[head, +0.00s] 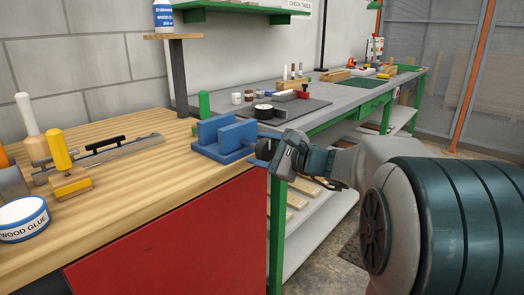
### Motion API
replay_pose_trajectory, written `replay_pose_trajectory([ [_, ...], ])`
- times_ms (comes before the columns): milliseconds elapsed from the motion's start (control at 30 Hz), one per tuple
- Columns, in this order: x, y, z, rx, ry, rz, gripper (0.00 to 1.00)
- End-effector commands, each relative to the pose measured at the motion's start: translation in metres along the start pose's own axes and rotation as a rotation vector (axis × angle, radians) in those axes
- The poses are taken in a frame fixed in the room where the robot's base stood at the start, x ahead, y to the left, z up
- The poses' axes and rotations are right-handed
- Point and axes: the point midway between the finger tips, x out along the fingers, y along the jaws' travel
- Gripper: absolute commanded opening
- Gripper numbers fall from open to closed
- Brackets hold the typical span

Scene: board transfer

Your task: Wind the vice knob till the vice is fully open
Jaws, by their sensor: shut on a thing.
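The blue vice (226,139) sits at the right front corner of the wooden bench, with its two upright jaws apart and a gap between them. My gripper (271,152) is at the vice's right side, shut at the place where the knob sits. The knob is mostly hidden by my fingers; a dark round part shows between them. My arm reaches in from the right of the view.
The wooden bench (150,210) has a red front panel (170,240). A grey workbench (345,93) stands beyond.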

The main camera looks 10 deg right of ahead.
Motion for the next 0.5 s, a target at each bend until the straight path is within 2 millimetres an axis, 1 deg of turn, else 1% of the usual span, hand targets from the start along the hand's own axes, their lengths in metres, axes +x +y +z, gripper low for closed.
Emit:
replay_pose_trajectory([
  [33, 0.0005, 0.0043, -0.0018, 0.002, 0.002, 0.009, 0.31],
  [67, 0.0005, 0.0043, -0.0019, 0.002, 0.002, 0.009, 0.31],
  [100, 0.0005, 0.0044, -0.0019, 0.002, 0.002, 0.009, 0.56],
  [167, 0.0005, 0.0042, -0.0019, 0.003, 0.002, 0.008, 0.73],
  [500, -0.0022, 0.0012, -0.0008, 0.001, 0.001, 0.002, 0.74],
])
